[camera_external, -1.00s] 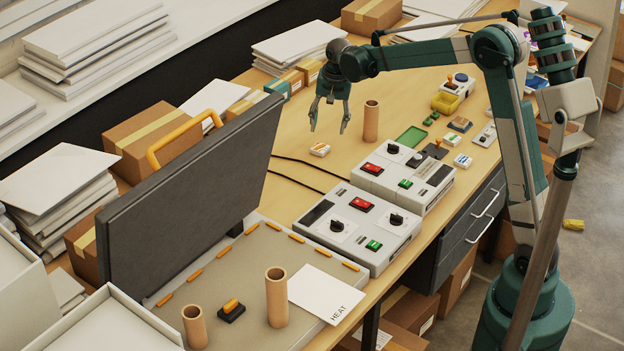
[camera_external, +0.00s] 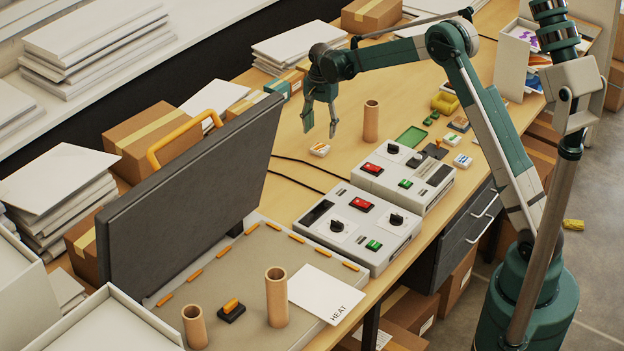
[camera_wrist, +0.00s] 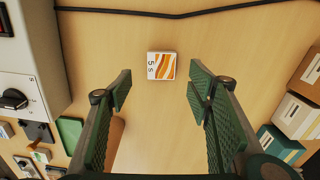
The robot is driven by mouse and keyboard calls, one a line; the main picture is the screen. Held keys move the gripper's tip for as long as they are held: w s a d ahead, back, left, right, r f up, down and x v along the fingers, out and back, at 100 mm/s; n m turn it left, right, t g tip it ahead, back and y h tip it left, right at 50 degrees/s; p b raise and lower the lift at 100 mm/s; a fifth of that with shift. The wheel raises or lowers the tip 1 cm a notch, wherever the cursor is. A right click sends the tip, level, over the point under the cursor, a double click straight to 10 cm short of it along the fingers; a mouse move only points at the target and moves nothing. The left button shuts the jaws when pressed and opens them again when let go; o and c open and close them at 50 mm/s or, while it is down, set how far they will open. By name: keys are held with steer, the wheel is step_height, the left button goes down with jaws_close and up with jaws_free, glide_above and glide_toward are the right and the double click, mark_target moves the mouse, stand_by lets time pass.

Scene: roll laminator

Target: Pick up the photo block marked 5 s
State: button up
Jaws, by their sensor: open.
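The photo block marked 5 s (camera_wrist: 161,66) is a small white block with orange wavy stripes, lying flat on the wooden table. In the wrist view it sits ahead of my fingers, near the middle between them. In the external view the block (camera_external: 320,150) lies just below and near my fingertips. My gripper (camera_external: 320,132) is open and empty above the table, pointing down. In the wrist view my gripper (camera_wrist: 159,85) shows its two green padded fingers spread wide, with the block clear of both.
A cardboard tube (camera_external: 371,121) stands right of my gripper. Grey control boxes (camera_external: 403,180) are nearer the camera. A black cable (camera_wrist: 180,14) runs beyond the block. Small boxes (camera_wrist: 296,116) stand at the right of the wrist view. Bare table surrounds the block.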

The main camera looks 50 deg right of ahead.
mark_target(319, 148)
steer(key=shift+f, duration=0.15)
steer(key=shift+f, duration=1.25)
steer(key=shift+w+a+f, duration=0.1)
steer(key=shift+a+f, duration=0.05)
steer(key=shift+f, duration=2.45)
steer(key=c, duration=1)
